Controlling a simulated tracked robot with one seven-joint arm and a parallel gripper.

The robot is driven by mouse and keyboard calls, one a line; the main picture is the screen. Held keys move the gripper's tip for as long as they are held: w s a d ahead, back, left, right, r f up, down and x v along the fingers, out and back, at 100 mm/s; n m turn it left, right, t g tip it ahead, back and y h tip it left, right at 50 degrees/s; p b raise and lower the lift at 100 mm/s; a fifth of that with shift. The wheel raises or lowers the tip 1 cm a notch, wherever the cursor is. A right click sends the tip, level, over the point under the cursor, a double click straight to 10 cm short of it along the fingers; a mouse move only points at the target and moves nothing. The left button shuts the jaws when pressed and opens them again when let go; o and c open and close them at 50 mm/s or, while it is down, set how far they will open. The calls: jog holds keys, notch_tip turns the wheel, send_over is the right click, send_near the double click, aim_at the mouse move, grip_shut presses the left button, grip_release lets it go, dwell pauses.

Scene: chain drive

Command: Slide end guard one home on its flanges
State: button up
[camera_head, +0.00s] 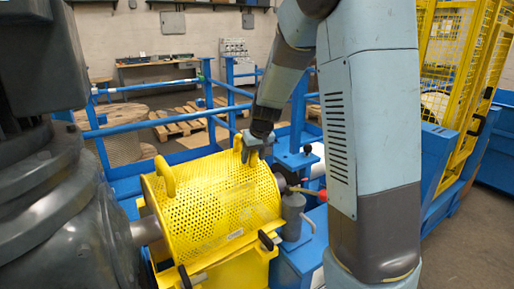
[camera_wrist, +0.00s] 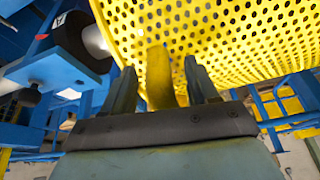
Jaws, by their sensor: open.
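A yellow perforated guard (camera_head: 215,208) with a curved top sits over a shaft in the head view; I take it for end guard one. It has a yellow handle (camera_head: 165,178) at its left end and another handle (camera_head: 238,143) at its far right. My gripper (camera_head: 256,151) is at that far right handle. In the wrist view, the open fingers of my gripper (camera_wrist: 160,88) stand either side of the yellow handle (camera_wrist: 159,70), with the mesh (camera_wrist: 235,35) behind. Contact with the handle is unclear. The flanges under the guard are mostly hidden.
A grey cylinder (camera_head: 292,215) and a red-tipped lever (camera_head: 310,192) stand close to the guard's right end. Blue rails (camera_head: 160,121) run behind it. A large dark grey machine (camera_head: 60,200) fills the left. A yellow mesh fence (camera_head: 455,70) stands at right.

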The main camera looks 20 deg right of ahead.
jog(key=shift+x, duration=0.85)
grip_shut()
dwell(0.9)
